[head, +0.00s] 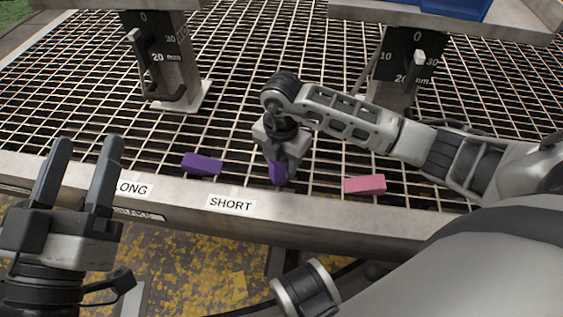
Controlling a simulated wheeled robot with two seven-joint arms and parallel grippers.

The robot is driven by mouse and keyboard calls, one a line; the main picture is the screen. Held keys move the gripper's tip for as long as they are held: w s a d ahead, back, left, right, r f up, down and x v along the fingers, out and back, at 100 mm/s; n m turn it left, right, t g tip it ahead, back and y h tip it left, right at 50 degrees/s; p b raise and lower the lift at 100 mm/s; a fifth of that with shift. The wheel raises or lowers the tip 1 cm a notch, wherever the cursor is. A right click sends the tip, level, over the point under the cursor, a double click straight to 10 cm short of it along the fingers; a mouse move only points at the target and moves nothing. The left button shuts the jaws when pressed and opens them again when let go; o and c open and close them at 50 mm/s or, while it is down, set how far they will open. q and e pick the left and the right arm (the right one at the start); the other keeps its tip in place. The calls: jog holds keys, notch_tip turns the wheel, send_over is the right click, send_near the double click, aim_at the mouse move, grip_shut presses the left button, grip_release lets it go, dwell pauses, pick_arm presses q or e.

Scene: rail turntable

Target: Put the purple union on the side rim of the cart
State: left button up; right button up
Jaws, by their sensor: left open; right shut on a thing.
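My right gripper (279,180) points down over the metal grating and is shut on a purple block (278,172). The block is partly hidden between the fingers, and I cannot tell whether it touches the grating. A second purple block (202,164) lies on the grating to the left of it. I cannot tell from shape which one is the union. The near pale rim (300,210) runs along the front of the grating, just nearer than the held block. My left gripper (82,150) is open and empty, with its fingers up, at the left in front of the rim.
A pink block (365,185) lies near the rim, right of my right gripper. Labels reading SHORT (231,204) and LONG (133,189) are on the rim. Two posts with millimetre scales, left (165,55) and right (405,65), stand farther back. Open grating lies between them.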

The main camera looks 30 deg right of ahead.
jog(key=shift+f, duration=0.1)
jog(key=o, duration=1.2)
jog(key=shift+f, duration=0.1)
pick_arm(q)
jog(key=shift+r, duration=0.2)
pick_arm(e)
jog(key=shift+r, duration=0.2)
notch_tip(320, 180, up, 8)
jog(key=p, duration=0.4)
jog(key=shift+r, duration=0.1)
notch_tip(320, 180, up, 3)
jog(key=shift+f+p, duration=0.15)
jog(key=shift+p, duration=0.4)
pick_arm(q)
notch_tip(320, 180, down, 6)
jog(key=s+n+g+y, duration=0.2)
jog(key=n+g, duration=0.1)
jog(key=g, duration=0.1)
jog(key=shift+s+d+f+y, duration=0.2)
jog(key=shift+d+y, duration=0.05)
jog(key=shift+y, duration=0.05)
pick_arm(e)
jog(key=shift+r, duration=0.6)
